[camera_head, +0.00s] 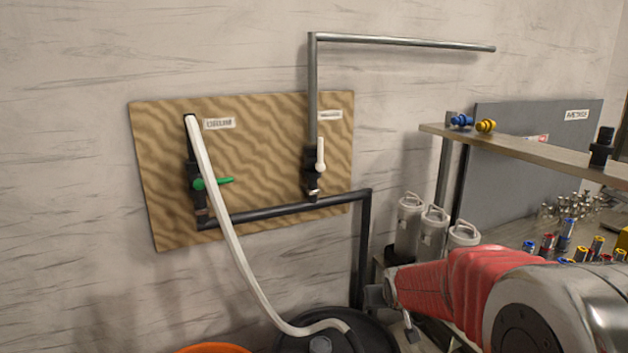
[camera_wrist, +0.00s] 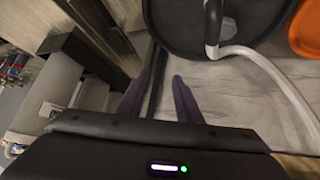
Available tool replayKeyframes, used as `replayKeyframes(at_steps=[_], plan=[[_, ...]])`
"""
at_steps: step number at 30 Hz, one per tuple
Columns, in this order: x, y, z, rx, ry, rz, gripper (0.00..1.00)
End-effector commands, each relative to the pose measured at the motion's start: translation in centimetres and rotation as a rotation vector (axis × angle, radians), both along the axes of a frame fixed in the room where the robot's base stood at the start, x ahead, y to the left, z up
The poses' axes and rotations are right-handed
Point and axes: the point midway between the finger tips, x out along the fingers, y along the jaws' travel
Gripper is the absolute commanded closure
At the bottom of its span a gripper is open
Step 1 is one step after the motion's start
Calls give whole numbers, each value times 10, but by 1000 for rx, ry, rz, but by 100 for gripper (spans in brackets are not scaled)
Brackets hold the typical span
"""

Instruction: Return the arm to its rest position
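My arm (camera_head: 465,283), with a red sleeve and a silver joint, reaches in from the lower right in the head view. Its far end points left, in front of the bench and near the black drum (camera_head: 292,338). My gripper (camera_wrist: 160,92) shows in the wrist view as two dark fingers spread apart with nothing between them. The same dark round drum lid (camera_wrist: 170,35) lies beyond the fingertips, with the white hose (camera_wrist: 268,65) running over it. In the head view the gripper's fingers cannot be made out.
A wooden wall panel (camera_head: 260,125) carries dark pipes, a green-handled valve (camera_head: 212,183) and the white hose. An orange round object (camera_head: 213,348) stands left of the drum. White canisters (camera_head: 433,228), a shelf (camera_head: 530,150) and small coloured fittings stand at right, close behind the arm.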

Motion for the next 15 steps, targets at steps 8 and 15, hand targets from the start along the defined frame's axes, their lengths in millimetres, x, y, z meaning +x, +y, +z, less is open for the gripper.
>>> replayKeyframes(at_steps=[8,15], plan=[[-95,-1,10,-4,191,-22,68],[-173,3,20,8,321,-30,68]])
